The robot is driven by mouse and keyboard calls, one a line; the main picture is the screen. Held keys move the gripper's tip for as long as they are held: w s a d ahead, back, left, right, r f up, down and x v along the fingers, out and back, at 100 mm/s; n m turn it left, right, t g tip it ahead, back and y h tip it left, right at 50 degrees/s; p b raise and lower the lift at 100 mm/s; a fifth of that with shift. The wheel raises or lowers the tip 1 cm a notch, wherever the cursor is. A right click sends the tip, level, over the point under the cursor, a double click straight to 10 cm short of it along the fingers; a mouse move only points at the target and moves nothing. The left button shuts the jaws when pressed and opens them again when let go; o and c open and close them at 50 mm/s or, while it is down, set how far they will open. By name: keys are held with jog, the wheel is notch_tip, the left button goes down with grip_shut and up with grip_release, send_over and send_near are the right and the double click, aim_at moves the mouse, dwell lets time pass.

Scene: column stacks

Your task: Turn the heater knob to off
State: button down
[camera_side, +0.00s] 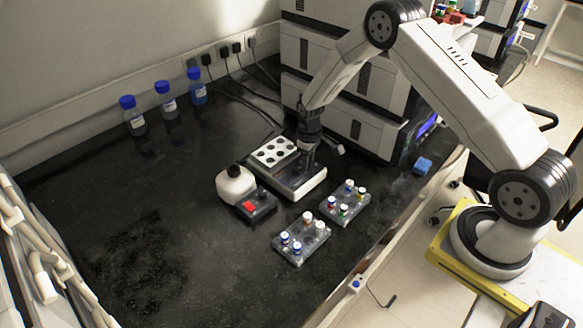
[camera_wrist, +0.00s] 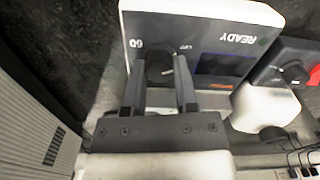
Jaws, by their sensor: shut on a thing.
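The heater (camera_side: 303,187) is a low white unit on the dark bench, with a white block of dark wells on its far side. The dark heater knob (camera_wrist: 158,70) sits between my fingertips. My gripper (camera_wrist: 159,72) points at the panel and is shut on the knob, one finger on each side. In the side view my gripper (camera_side: 308,160) is over the heater, and the knob is hidden there.
Two vial racks (camera_side: 301,241) (camera_side: 344,203) stand in front. Blue-capped bottles (camera_side: 166,100) line the back. The bench's left front is clear.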

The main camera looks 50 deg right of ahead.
jog(key=shift+n, duration=0.4)
jog(key=shift+c, duration=2)
grip_release()
jog(key=shift+r, duration=0.15)
jog(key=shift+r, duration=3.8)
